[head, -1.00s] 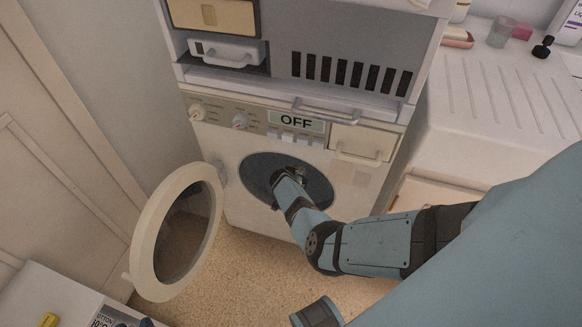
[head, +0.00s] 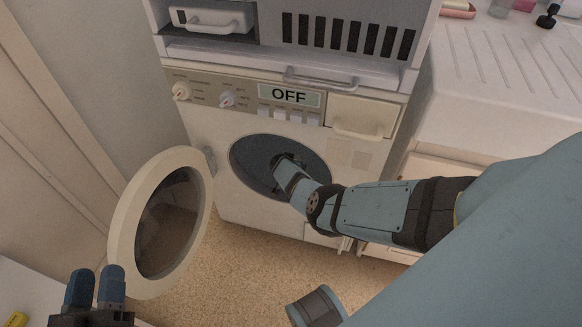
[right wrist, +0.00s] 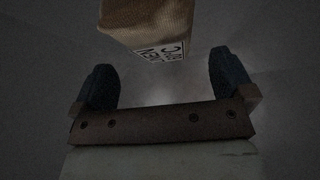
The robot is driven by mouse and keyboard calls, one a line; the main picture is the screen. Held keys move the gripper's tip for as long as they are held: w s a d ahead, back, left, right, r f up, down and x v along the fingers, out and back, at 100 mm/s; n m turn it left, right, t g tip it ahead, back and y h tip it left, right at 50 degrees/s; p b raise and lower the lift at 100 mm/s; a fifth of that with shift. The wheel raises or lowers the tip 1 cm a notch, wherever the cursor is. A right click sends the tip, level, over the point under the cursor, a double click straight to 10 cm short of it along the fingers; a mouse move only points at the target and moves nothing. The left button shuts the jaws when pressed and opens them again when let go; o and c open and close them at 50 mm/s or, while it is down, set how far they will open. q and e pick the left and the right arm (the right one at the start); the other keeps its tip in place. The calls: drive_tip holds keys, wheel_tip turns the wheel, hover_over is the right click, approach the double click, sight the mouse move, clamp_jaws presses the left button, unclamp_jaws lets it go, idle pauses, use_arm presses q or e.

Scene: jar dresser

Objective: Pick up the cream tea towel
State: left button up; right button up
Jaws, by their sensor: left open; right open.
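A cream-tan cloth (right wrist: 150,25) with a printed white label hangs at the top of the right wrist view, in a dark grey space. It looks like the tea towel, but only part of it shows. My right gripper (right wrist: 164,80) is open, with the cloth beyond and between its fingertips, and nothing is clamped. In the head view my right arm reaches into the washing machine's round opening (head: 253,152), and the gripper is mostly hidden in the dark drum. My left gripper (head: 95,287) is open and empty at the lower left.
The washing machine door (head: 120,238) stands open to the left of the opening. A display (head: 290,96) on the machine reads OFF. A white ribbed counter (head: 500,80) is at the right. A white surface with a yellow item (head: 17,320) is at the lower left.

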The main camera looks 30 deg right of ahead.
drive_tip(key=b+x, duration=0.1)
drive_tip(key=x, duration=0.1)
drive_tip(key=b+x, duration=0.2)
drive_tip(key=shift+a+f, duration=0.1)
drive_tip(key=shift+a, duration=0.15)
drive_tip(key=shift+w+d+f+b, duration=0.1)
drive_tip(key=shift+w+d+b, duration=0.1)
drive_tip(key=shift+b, duration=0.15)
use_arm(q)
drive_tip(key=shift+m+g+h, duration=0.3)
drive_tip(key=shift+g, duration=0.6)
drive_tip(key=f, duration=0.4)
drive_tip(key=shift+w+d+f, duration=0.1)
drive_tip(key=shift+w+d, duration=0.05)
drive_tip(key=shift+d, duration=0.25)
use_arm(e)
drive_tip(key=shift+c, duration=0.2)
drive_tip(key=c, duration=0.9)
drive_tip(key=shift+o, duration=0.2)
